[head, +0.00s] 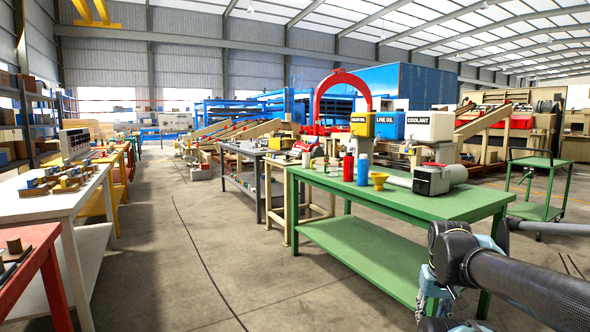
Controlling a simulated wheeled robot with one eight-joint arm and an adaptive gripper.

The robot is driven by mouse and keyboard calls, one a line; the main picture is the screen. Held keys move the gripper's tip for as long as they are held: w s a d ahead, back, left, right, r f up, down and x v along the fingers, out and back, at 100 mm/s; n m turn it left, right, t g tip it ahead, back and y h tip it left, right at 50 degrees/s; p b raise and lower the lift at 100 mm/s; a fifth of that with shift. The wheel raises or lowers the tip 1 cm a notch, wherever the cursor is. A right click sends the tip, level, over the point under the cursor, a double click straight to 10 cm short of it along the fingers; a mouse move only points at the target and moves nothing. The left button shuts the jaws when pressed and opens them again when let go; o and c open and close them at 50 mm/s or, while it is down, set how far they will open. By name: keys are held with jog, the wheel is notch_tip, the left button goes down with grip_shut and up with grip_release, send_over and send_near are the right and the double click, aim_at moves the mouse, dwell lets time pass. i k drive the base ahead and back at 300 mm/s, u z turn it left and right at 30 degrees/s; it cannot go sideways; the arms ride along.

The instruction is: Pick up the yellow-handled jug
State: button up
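I cannot clearly make out a jug with a yellow handle. The green table (400,190) at centre right holds a red bottle (348,167), a blue bottle (363,169), a yellow funnel (379,181) and a grey-and-white container-like object (431,180). Yellow, blue and white containers stand behind them; the white one (430,127) reads COOLANT. My dark arm enters from the lower right, in front of the green table. Pale parts at its end show at the bottom edge, but the fingers cannot be made out, so whether my gripper is open is unclear.
A green cart (538,212) stands at the right, behind my arm. A grey table (240,185) and a beige stand (290,215) are left of the green table. A white table (40,203) and a red table (30,250) line the left. The concrete aisle between is clear.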

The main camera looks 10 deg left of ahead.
aim_at(319, 161)
jog(key=u, duration=0.5)
jog(key=i, duration=1.15)
jog(key=u, duration=0.5)
jog(key=i, duration=1.15)
jog(key=z, duration=0.35)
jog(key=i, duration=0.95)
jog(key=z, duration=0.35)
